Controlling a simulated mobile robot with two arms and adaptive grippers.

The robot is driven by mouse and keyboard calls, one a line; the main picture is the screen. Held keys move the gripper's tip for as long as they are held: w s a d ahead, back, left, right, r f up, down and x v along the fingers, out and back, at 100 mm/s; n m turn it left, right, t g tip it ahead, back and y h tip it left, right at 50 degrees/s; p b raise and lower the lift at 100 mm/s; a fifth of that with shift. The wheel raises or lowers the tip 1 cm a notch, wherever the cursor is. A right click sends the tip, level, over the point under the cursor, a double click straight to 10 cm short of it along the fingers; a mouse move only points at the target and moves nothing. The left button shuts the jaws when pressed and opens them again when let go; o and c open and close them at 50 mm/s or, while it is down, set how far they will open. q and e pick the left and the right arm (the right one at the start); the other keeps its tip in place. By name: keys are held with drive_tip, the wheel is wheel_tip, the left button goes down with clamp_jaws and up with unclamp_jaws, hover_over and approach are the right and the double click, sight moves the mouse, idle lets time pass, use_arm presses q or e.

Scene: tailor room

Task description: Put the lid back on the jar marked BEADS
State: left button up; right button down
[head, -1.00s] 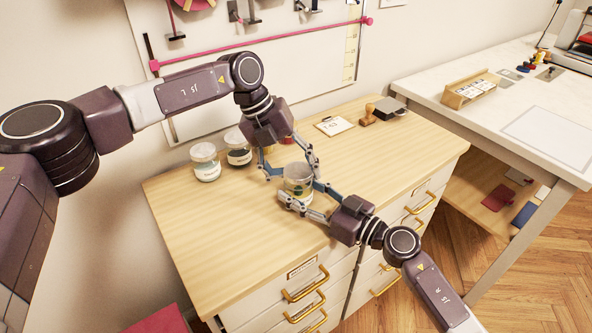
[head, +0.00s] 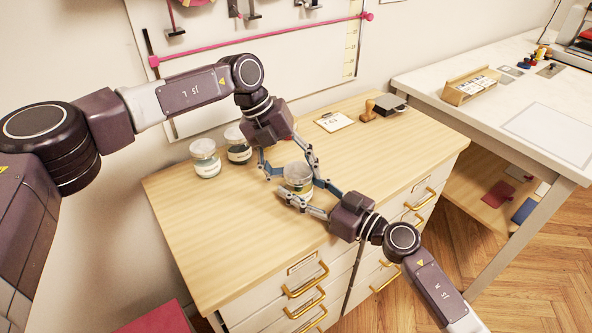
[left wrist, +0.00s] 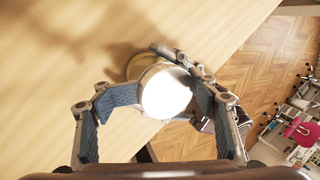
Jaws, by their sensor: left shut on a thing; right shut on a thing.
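A clear glass jar (head: 299,187) with dark contents stands near the middle of the wooden cabinet top; no label is readable on it. My right gripper (head: 301,197) is shut on this jar, with its fingers around its lower part. My left gripper (head: 291,170) comes down from above, its fingers on either side of the jar's top. In the left wrist view, a round, glaring white lid (left wrist: 166,93) sits between the left fingers, over the jar. The glare and the fingers hide whether the lid touches the rim.
A small card on a board (head: 333,121), a wooden stamp (head: 368,108) and a dark pad (head: 390,104) lie at the back right. The front left of the cabinet top (head: 220,235) is clear.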

use_arm(q)
drive_tip(key=m, duration=0.1)
drive_tip(key=m+g, duration=0.1)
drive_tip(key=m, duration=0.2)
drive_tip(key=shift+w+d+g+y, duration=0.25)
drive_tip(key=shift+w+g+y, duration=0.05)
drive_tip(key=shift+w+g, duration=0.1)
drive_tip(key=shift+s+m+g, duration=0.25)
drive_tip(key=shift+m+g, duration=0.15)
drive_tip(key=shift+m, duration=0.9)
drive_tip(key=o, duration=1.1)
drive_tip(key=shift+s+r, duration=0.1)
drive_tip(key=shift+r, duration=2.2)
